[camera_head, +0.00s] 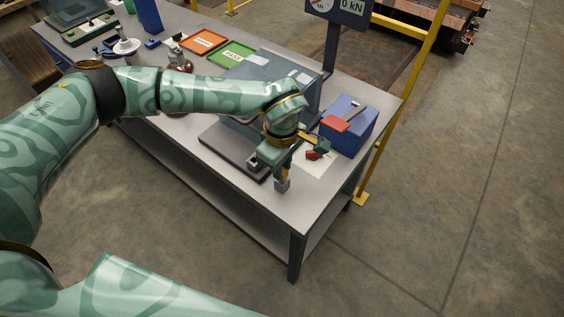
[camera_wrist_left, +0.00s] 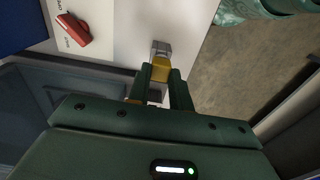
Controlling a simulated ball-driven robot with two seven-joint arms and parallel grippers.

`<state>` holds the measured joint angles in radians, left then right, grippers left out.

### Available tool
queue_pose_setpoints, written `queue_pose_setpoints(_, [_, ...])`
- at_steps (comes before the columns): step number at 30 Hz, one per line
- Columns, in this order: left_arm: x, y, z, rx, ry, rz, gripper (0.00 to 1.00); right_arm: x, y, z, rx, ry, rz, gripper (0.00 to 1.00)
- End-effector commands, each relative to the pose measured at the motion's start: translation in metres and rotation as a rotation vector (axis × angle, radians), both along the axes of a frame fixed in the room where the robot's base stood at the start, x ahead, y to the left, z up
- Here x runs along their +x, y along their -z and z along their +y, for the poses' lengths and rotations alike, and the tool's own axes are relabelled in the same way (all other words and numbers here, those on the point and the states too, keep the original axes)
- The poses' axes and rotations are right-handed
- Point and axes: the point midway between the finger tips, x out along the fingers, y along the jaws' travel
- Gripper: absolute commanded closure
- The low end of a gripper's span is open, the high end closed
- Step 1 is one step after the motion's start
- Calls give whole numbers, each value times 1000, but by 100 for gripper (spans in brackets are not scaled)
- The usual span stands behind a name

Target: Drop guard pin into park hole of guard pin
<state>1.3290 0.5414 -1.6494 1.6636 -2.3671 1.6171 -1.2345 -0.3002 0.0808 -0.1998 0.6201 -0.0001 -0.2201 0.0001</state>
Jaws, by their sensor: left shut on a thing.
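My left gripper (camera_head: 284,174) is over the near right part of the table, pointing down. It is shut on a yellow piece, seemingly the guard pin (camera_wrist_left: 160,70), which shows between the fingertips in the left wrist view. A small grey block (camera_head: 283,186) stands on the table just below the fingertips; it also shows in the left wrist view (camera_wrist_left: 161,47), right beyond the yellow piece. The pin's lower end is hidden, and I cannot tell whether it is in a hole. No hole opening is visible. My right gripper is not in view.
A red lever (camera_head: 317,151) lies on a white sheet beside the gripper. A blue box (camera_head: 350,122) stands behind it. A clear guarded enclosure (camera_head: 255,72) is behind my arm. Green (camera_head: 232,55) and orange (camera_head: 203,41) trays lie farther back. The table's front edge is near.

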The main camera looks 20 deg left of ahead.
Motion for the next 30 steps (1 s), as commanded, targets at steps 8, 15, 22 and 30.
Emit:
queue_pose_setpoints(8, [0, 6, 0, 0, 0, -1, 68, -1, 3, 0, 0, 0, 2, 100])
queue_pose_setpoints(15, [0, 5, 0, 0, 0, -1, 54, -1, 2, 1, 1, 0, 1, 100])
queue_pose_setpoints(22, [1, -8, 0, 0, 0, -3, 54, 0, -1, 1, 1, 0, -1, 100])
queue_pose_setpoints(30, [1, -77, 0, -1, 0, -7, 54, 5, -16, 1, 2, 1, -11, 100])
